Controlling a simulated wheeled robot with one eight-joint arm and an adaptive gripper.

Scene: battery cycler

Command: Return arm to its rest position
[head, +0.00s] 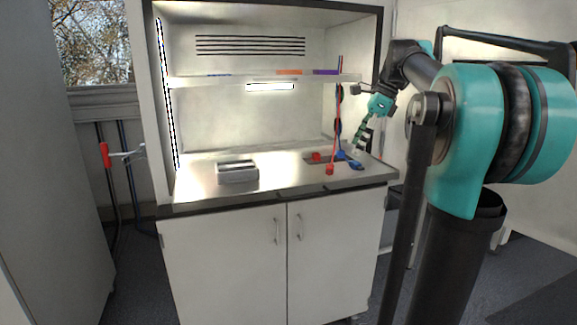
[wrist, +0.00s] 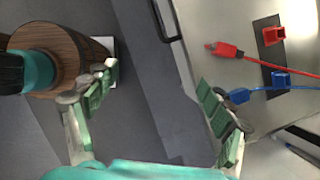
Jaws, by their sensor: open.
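My gripper (head: 361,138) hangs fingers-down at the right end of the bench in the head view, on my bent arm. In the wrist view my gripper (wrist: 158,90) has its green-padded fingers spread wide. The right finger overlaps the bench edge in the picture, close to the blue lead. I cannot tell whether it touches anything.
A red clip (wrist: 226,50) and a blue clip (wrist: 239,95) on leads lie near red (wrist: 274,36) and blue (wrist: 280,79) terminals. A grey box (head: 237,172) stands on the bench (head: 200,187). A shelf (head: 215,81) is above.

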